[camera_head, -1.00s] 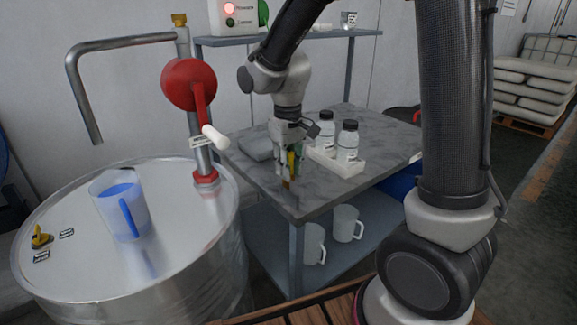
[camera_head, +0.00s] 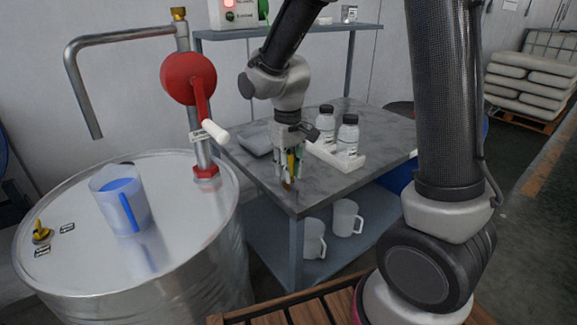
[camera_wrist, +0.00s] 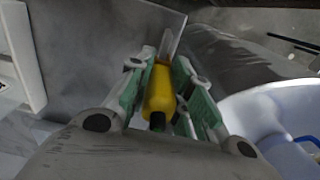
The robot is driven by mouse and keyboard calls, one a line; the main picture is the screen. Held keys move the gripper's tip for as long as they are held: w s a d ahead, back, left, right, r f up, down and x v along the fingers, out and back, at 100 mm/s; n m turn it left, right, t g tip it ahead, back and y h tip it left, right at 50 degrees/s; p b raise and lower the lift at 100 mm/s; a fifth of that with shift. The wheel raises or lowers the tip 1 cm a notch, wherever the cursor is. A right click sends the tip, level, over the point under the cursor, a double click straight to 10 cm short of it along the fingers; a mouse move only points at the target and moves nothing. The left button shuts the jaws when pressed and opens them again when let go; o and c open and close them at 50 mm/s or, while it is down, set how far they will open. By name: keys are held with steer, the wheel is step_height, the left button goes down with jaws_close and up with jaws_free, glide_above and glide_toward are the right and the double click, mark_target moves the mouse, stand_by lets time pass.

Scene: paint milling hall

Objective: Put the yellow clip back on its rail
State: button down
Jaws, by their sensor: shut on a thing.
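My gripper (camera_head: 290,180) hangs over the front part of the grey table, pointing down. It is shut on the yellow clip (camera_wrist: 159,91), which also shows as a small yellow strip between the fingers in the head view (camera_head: 291,163). In the wrist view the clip lies between the green finger pads, with a dark end toward the camera and a pale flat piece beyond it. Its underside is hidden. I cannot make out its rail for sure in either view.
The table (camera_head: 247,172) bears a white tray (camera_head: 348,165) with two bottles, right of my gripper, and a grey block (camera_head: 255,146). A steel drum (camera_head: 165,250) with a jug (camera_head: 120,203) and a red-handled pump (camera_head: 190,78) stands left. A shelf (camera_head: 225,35) is behind.

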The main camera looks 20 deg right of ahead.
steer(key=shift+f, duration=0.75)
steer(key=c, duration=1.2)
jaws_free()
step_height(320, 180, up, 12)
steer(key=shift+s+a, duration=0.1)
steer(key=shift+s+f, duration=0.15)
steer(key=shift+f, duration=0.05)
steer(key=s+d+r+m+t, duration=0.1)
steer(key=s+d+r+t, duration=0.1)
steer(key=s+d, duration=0.5)
steer(key=s+d+r+m+t, duration=0.2)
steer(key=s+d+r, duration=0.2)
steer(key=s+d, duration=0.4)
steer(key=s, duration=0.3)
steer(key=shift+s+m, duration=0.25)
steer(key=shift+m, duration=0.05)
